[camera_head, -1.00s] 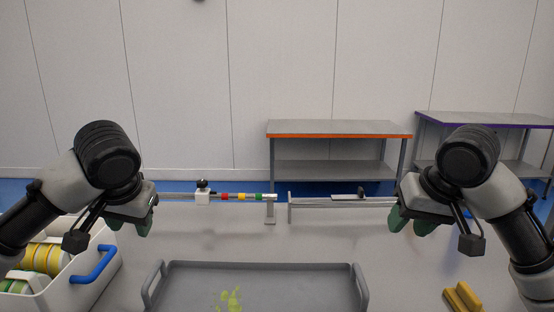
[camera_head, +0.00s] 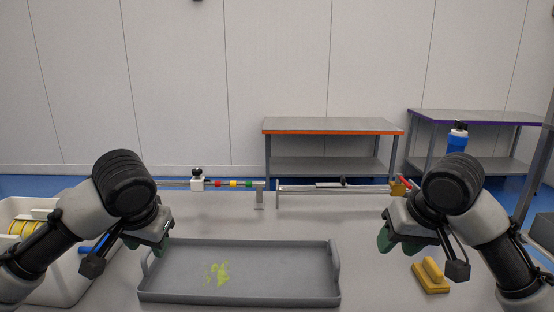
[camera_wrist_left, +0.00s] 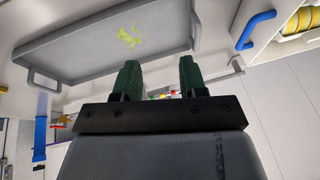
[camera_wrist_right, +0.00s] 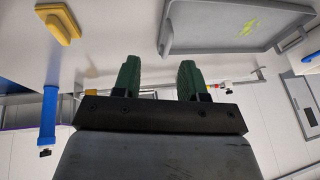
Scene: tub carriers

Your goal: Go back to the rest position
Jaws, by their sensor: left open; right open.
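My left gripper (camera_head: 152,243) is above the table, just past the left end of a grey tray. Its two green fingers (camera_wrist_left: 158,78) are apart and empty in the left wrist view. My right gripper (camera_head: 392,238) is above the table to the right of the tray. Its green fingers (camera_wrist_right: 158,78) are also apart with nothing between them.
The grey tray (camera_head: 300,290) holds a yellow-green smear. A white tub (camera_head: 50,290) with a blue handle stands left. A yellow block-handled tool (camera_head: 432,280) lies right. A rail with coloured rings (camera_head: 232,184) runs behind. A blue bottle (camera_head: 457,140) stands behind my right arm.

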